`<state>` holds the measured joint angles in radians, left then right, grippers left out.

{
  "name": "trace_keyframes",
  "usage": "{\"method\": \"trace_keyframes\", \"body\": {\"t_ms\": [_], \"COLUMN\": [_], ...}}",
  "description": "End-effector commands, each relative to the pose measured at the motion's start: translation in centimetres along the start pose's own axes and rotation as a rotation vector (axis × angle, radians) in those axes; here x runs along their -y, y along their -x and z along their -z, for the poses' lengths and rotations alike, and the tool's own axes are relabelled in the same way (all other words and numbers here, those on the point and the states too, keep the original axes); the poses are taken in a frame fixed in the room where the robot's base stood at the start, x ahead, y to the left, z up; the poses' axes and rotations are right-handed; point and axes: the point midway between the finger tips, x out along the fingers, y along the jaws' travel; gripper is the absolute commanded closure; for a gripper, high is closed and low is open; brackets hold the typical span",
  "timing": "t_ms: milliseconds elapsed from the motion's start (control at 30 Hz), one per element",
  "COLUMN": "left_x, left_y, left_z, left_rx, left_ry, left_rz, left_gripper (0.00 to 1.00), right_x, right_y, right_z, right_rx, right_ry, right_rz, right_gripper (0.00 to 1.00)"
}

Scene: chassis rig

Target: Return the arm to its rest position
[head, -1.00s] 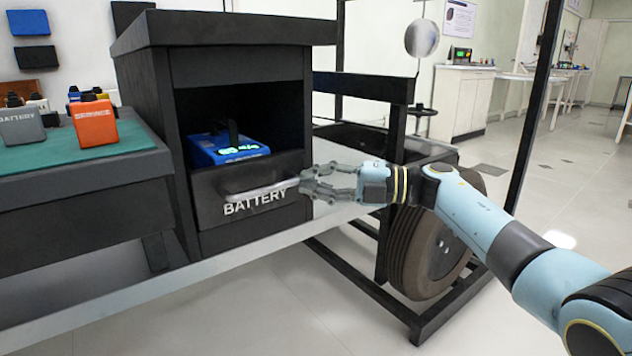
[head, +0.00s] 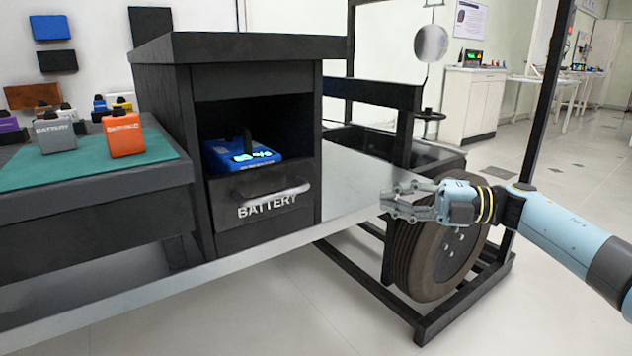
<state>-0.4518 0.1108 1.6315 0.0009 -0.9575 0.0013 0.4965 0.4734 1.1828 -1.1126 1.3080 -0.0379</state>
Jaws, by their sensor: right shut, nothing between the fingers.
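My right arm comes in from the right edge of the head view. Its gripper (head: 386,202) is shut and empty, in front of the chassis wheel (head: 440,250) and right of the battery drawer (head: 232,232). It is clear of the drawer's metal handle (head: 275,193). The drawer front is marked BATTERY, and a blue battery (head: 215,157) with a green lit display sits in the dark opening above it. My left gripper is not in view.
A side table with a green mat (head: 60,185) holds a grey battery (head: 54,138) and an orange battery (head: 125,138). The black chassis frame (head: 365,90) and a bare metal rail (head: 350,190) run beside the gripper. Open floor lies at the lower middle.

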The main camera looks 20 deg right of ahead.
Motion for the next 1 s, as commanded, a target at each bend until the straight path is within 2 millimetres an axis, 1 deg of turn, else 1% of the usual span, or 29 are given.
{"method": "trace_keyframes", "body": {"t_ms": [67, 167, 267, 300, 367, 400, 433, 467, 500, 533, 567, 667, 700, 767, 800, 867, 900, 967, 1000], "left_x": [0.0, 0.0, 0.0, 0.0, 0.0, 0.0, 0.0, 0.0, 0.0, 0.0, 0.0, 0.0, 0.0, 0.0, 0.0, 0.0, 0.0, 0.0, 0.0], "left_y": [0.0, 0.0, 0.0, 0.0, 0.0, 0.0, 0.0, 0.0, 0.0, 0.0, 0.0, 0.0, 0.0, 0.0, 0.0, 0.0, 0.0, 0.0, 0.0], "left_z": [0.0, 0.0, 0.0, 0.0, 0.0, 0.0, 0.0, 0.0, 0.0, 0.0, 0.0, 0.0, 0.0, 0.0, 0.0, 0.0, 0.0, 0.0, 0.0], "left_rx": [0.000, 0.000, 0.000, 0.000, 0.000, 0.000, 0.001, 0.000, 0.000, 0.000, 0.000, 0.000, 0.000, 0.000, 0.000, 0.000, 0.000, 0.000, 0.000], "left_ry": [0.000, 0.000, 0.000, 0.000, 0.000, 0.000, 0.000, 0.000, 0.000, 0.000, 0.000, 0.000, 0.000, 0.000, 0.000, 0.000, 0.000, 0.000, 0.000], "left_rz": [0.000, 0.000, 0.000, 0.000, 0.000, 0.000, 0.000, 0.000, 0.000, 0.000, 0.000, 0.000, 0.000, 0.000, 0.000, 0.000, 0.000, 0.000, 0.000], "left_gripper": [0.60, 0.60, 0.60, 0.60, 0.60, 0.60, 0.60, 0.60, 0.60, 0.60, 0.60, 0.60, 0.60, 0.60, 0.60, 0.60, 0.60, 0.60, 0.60], "right_x": [0.4, 2.4, 6.0, 7.5, 9.8, 11.3, 12.3, 13.3, 14.7, 15.7, 16.7, 20.9, 22.9, 26.0, 28.1, 30.9, 32.4, 34.2, 35.0], "right_y": [0.1, 0.4, 0.5, 0.5, 0.4, 0.3, 0.4, 0.5, 0.9, 1.4, 2.0, 4.9, 6.5, 9.2, 11.1, 13.6, 15.0, 16.5, 17.3], "right_z": [0.2, 1.5, 4.4, 6.1, 9.0, 10.5, 11.3, 12.0, 12.7, 13.0, 13.3, 14.6, 15.5, 17.2, 18.8, 21.5, 23.4, 26.0, 27.6], "right_rx": [0.000, -0.002, -0.010, -0.015, 0.002, 0.051, 0.100, 0.162, 0.259, 0.336, 0.414, 0.698, 0.821, 1.010, 1.135, 1.303, 1.400, 1.519, 1.585], "right_ry": [-0.007, -0.045, -0.117, -0.154, -0.229, -0.289, -0.333, -0.383, -0.452, -0.505, -0.558, -0.752, -0.838, -0.973, -1.066, -1.198, -1.278, -1.382, -1.443], "right_rz": [0.003, 0.014, 0.024, 0.022, -0.005, -0.031, -0.052, -0.073, -0.099, -0.117, -0.130, -0.151, -0.148, -0.130, -0.109, -0.067, -0.035, 0.015, 0.048], "right_gripper": [1.00, 1.00, 1.00, 1.00, 1.00, 1.00, 1.00, 1.00, 1.00, 1.00, 1.00, 1.00, 1.00, 1.00, 1.00, 1.00, 1.00, 1.00, 1.00]}}
